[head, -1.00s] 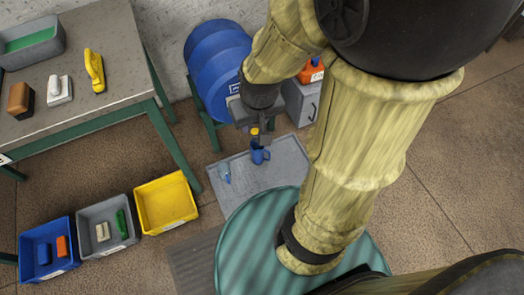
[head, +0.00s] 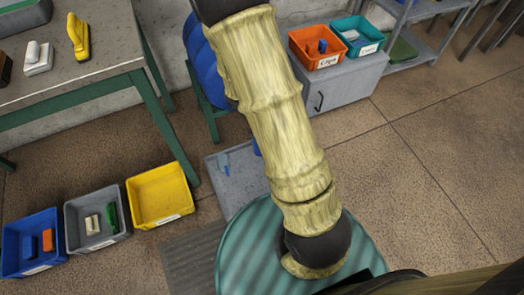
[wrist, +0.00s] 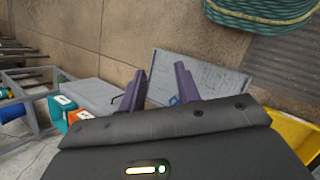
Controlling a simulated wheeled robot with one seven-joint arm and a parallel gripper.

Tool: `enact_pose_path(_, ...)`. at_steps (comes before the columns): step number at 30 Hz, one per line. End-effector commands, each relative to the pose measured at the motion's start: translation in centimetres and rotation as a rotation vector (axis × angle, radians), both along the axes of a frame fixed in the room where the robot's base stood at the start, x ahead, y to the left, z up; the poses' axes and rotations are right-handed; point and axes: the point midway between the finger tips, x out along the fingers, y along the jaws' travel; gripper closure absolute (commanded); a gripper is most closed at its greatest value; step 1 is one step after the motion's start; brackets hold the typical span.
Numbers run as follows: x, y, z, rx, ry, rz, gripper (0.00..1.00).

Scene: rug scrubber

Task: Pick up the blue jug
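The blue jug (head: 256,147) shows in the head view only as a small blue sliver at the edge of my arm, at the grey floor tray (head: 238,190); the rest is hidden behind the arm. In the wrist view, a small blue patch (wrist: 173,100) shows over the tray (wrist: 205,72), beside the right-hand finger; I cannot tell whether it is the jug. My gripper (wrist: 160,69) is open, its two dark fingers spread with nothing visibly held between them.
A blue barrel (head: 205,65) on a green stand is partly covered by my arm. Blue, grey and yellow bins (head: 160,196) stand on the floor at left, near a workbench (head: 85,85). A grey cabinet (head: 340,92) carries orange and teal bins. Floor at right is clear.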

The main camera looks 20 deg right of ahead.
Motion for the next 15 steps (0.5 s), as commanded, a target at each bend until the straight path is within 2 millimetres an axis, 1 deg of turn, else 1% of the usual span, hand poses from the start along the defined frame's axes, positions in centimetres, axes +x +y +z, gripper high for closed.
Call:
enact_pose_path(1,0.2,-0.8,-3.1,-0.054,0.047,0.042,0.67)
enact_pose_path(6,1.7,-3.9,-8.8,-0.246,0.171,0.198,0.67)
enact_pose_path(8,2.5,-4.9,-10.7,-0.316,0.210,0.258,0.67)
enact_pose_path(9,3.0,-5.6,-11.9,-0.364,0.235,0.303,0.67)
enact_pose_path(11,3.9,-6.5,-13.8,-0.436,0.268,0.369,0.67)
enact_pose_path(15,6.4,-8.0,-18.1,-0.602,0.335,0.536,0.67)
